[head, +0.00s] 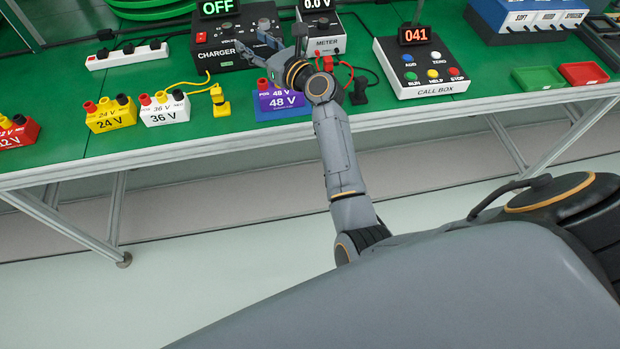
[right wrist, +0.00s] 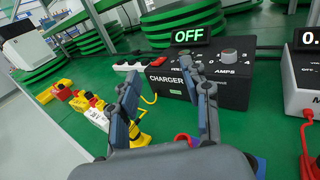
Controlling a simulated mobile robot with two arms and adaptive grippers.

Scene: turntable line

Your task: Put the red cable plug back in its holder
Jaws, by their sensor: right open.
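A red cable (head: 347,68) runs beside the meter (head: 322,40), partly behind my right arm; it also shows at the right edge of the right wrist view (right wrist: 305,145). In the right wrist view the open fingers (right wrist: 160,78) point towards the charger. My left gripper is out of view.
A purple 48 V block (head: 280,101) stands just below my right wrist. A yellow plug (head: 220,101) on a yellow cable stands left of it, near white 36 V (head: 165,108) and yellow 24 V (head: 110,115) blocks. The call box (head: 420,68) is at right.

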